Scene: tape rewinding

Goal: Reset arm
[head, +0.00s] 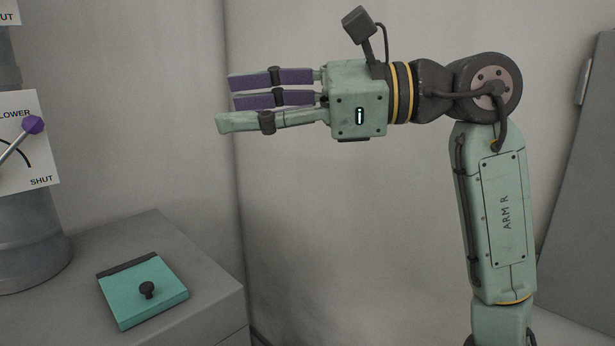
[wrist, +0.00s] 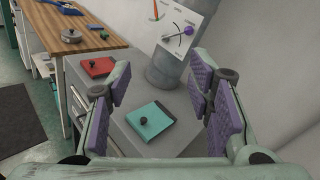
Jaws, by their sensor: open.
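My green arm (head: 495,210) stands upright at the right of the head view, bent at the elbow so its forearm points left, roughly level. My gripper (head: 228,100) is raised in the air, open and empty, with purple pads on its fingers. In the wrist view, its fingers (wrist: 160,82) are spread wide to either side with nothing between them.
A grey column (head: 28,235) on the cabinet carries a sign and a purple-knobbed lever (head: 32,125). Open air surrounds the gripper.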

